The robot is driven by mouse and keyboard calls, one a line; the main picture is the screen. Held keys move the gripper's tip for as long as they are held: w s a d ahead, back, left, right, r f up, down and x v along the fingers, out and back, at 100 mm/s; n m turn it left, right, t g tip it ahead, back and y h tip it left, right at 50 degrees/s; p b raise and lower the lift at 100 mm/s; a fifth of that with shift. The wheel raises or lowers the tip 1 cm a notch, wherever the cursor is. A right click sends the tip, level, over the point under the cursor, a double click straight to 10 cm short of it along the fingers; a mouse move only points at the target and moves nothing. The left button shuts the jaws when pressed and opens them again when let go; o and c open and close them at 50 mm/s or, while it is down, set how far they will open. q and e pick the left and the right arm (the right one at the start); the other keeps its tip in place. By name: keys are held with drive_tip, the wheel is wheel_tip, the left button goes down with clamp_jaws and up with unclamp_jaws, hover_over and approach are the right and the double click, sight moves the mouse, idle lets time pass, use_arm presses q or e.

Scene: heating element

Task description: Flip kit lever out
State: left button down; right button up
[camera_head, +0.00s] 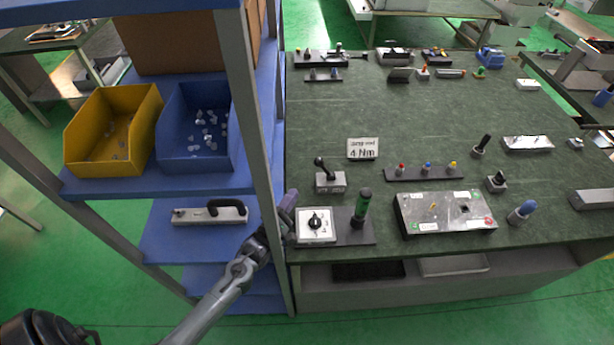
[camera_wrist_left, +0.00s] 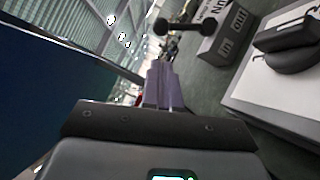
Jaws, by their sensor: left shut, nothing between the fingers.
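A small grey metal box (camera_head: 330,184) with a black ball-ended lever (camera_head: 322,166) stands on the dark green bench top, near its left edge. The lever tilts up and to the left in the head view. In the left wrist view the lever (camera_wrist_left: 184,26) and its labelled box (camera_wrist_left: 226,38) show at the top, beyond the fingertips. My left gripper (camera_head: 289,203) is shut and empty at the bench's left edge, below and left of the lever box, apart from it. Its purple fingers (camera_wrist_left: 161,82) are together in the left wrist view. My right gripper is not in view.
The bench middle (camera_head: 430,115) is clear.

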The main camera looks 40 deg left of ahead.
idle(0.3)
use_arm(q)
approach(322, 167)
drive_tip(key=w+a+r, duration=0.2)
drive_tip(key=w+a, duration=0.1)
drive_tip(key=a, duration=0.1)
drive_tip(key=shift+x, duration=0.9)
drive_tip(key=shift+d+f, duration=0.1)
drive_tip(key=shift+d, duration=0.1)
